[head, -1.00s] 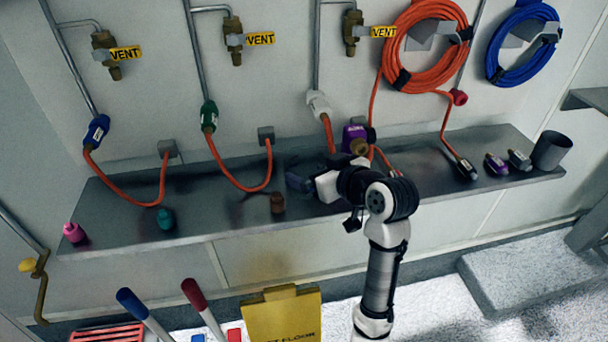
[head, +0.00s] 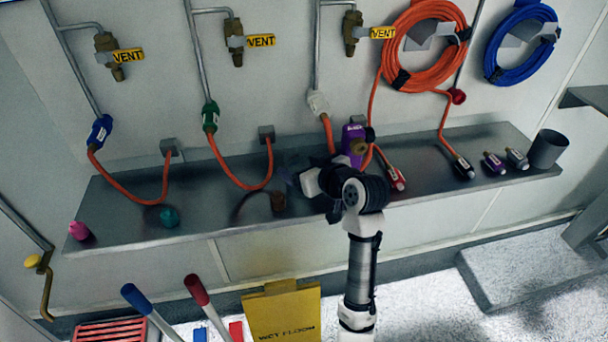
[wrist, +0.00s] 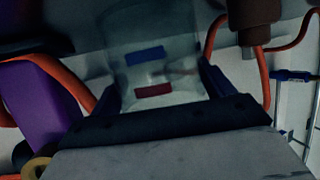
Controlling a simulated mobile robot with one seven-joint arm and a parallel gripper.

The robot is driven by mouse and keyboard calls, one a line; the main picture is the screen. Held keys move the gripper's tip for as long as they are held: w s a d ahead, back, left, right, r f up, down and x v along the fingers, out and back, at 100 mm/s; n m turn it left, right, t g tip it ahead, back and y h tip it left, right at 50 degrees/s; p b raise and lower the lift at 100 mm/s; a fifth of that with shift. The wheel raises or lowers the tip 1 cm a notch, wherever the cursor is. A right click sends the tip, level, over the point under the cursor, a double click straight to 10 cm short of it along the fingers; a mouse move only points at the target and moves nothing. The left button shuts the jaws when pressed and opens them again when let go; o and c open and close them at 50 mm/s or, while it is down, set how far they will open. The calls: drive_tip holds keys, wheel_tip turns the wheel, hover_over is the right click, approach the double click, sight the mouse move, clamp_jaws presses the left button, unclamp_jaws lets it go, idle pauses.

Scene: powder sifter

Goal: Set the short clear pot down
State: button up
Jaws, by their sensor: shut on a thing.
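The short clear pot (wrist: 155,60) is see-through and sits between my gripper's two dark fingers in the wrist view, with a blue and a red patch showing through it. My gripper (wrist: 160,88) is shut on it. In the head view my gripper (head: 292,180) is over the middle of the grey metal shelf (head: 235,178), left of a purple device. The pot is too faint there to make out clearly. I cannot tell whether its base touches the shelf.
The purple device (head: 353,141) and a red-capped piece (head: 396,180) are to the right. Orange hoses (head: 240,185) loop over the shelf. A grey cup (head: 547,149) stands at the right end.

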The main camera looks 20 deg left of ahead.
drive_tip(key=shift+s+r+b, duration=0.1)
drive_tip(key=shift+r+b, duration=0.05)
drive_tip(key=shift+b, duration=0.15)
drive_tip(key=shift+d+r, duration=0.1)
drive_tip(key=shift+r, duration=0.1)
wheel_tip(320, 180, up, 6)
drive_tip(key=b, duration=0.2)
drive_tip(key=s+d+b, duration=0.6)
drive_tip(key=s, duration=0.3)
drive_tip(key=shift+s+d+f, duration=0.15)
drive_tip(key=shift+s+d, duration=0.2)
drive_tip(key=shift+d, duration=0.05)
